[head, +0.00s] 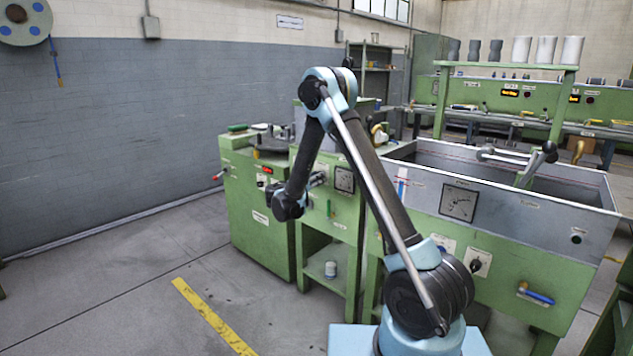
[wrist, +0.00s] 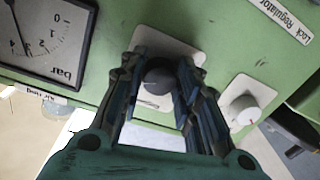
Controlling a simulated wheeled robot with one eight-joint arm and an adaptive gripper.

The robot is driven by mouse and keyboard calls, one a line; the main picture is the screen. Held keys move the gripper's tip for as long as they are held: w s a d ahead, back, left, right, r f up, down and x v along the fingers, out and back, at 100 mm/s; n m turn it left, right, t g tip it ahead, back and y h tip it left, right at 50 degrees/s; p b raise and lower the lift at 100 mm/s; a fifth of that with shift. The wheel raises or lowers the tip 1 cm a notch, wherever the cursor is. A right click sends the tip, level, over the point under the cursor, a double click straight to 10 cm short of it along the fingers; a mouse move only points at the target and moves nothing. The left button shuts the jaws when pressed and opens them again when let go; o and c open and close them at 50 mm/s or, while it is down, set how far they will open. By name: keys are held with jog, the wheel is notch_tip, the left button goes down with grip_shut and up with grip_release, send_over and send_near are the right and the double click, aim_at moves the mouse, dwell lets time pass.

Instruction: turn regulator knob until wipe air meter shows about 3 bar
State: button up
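The black regulator knob (wrist: 159,78) sits on a white plate on the green panel in the wrist view. My gripper (wrist: 163,72) has one finger on each side of the knob, very close to it; whether the fingers press on it I cannot tell. The square meter (wrist: 42,45), marked bar, is upside down at the upper left and partly cut off. Its needle points past the 2; the numeral at its tip is hard to read. In the head view, my gripper (head: 317,180) is at the panel, left of the meter (head: 344,180).
A second, white knob (wrist: 243,108) is to the right of the gripper, near the Lock Regulator label (wrist: 282,18). In the head view, a grey trough (head: 505,200) with a larger gauge (head: 458,203) stands at the right. The floor (head: 110,290) at the left is clear.

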jog(key=shift+n, duration=0.7)
jog(key=o, duration=1.1)
jog(key=v, duration=1.2)
jog(key=shift+d, duration=0.1)
